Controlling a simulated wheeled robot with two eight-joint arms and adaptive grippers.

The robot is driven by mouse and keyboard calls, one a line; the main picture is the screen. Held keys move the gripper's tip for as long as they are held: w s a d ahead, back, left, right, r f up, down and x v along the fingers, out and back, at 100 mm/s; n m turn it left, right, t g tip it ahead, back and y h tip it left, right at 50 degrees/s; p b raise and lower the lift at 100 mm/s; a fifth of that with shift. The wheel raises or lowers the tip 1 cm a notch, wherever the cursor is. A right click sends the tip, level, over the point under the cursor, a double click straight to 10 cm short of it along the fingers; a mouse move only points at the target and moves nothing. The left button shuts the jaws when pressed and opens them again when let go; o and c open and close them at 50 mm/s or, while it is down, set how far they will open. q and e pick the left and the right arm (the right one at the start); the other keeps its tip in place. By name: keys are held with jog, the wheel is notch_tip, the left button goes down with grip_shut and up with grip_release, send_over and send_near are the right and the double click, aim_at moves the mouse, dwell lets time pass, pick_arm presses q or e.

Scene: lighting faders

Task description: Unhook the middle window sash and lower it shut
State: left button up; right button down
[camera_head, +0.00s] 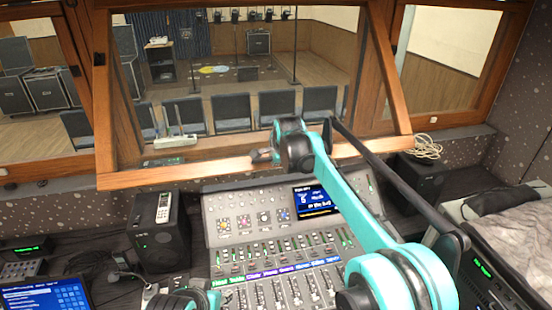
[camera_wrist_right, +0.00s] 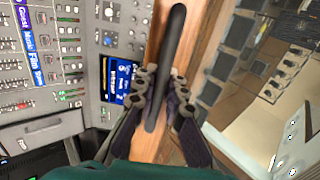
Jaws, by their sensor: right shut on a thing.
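The middle window sash (camera_head: 180,172) is a wooden frame in the head view. It is tilted, its bottom rail standing out toward me from the wall opening. My right gripper (camera_head: 262,156) is at the bottom rail, near its middle, with the teal arm reaching up from the lower right. In the right wrist view the gripper (camera_wrist_right: 166,100) is shut on a dark bar-shaped handle (camera_wrist_right: 176,28), which runs along the wooden rail (camera_wrist_right: 155,40). A small dark fitting (camera_head: 99,59) sits on the sash's left side; I cannot tell whether it is a hook. My left gripper is not seen.
A mixing console (camera_head: 275,245) with a lit screen lies below the sash. Speakers (camera_head: 160,238) (camera_head: 420,178) stand on either side. A long black bar (camera_head: 390,170) slants across the right, beside my arm. A white device (camera_head: 175,138) shows behind the sash.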

jog(key=shift+x, duration=1.25)
jog(key=shift+w+a+f, duration=0.2)
jog(key=shift+w+f, duration=0.15)
jog(key=shift+w, duration=0.2)
jog(key=x, duration=0.2)
jog(key=shift+w+a, duration=0.15)
jog(key=shift+w, duration=0.3)
jog(key=x, duration=0.4)
jog(key=shift+w+a+p, duration=0.15)
jog(key=shift+w+p, duration=0.15)
jog(key=shift+w, duration=0.1)
jog(key=c, duration=1.3)
grip_release()
jog(key=shift+s+r, duration=0.1)
jog(key=shift+s, duration=0.05)
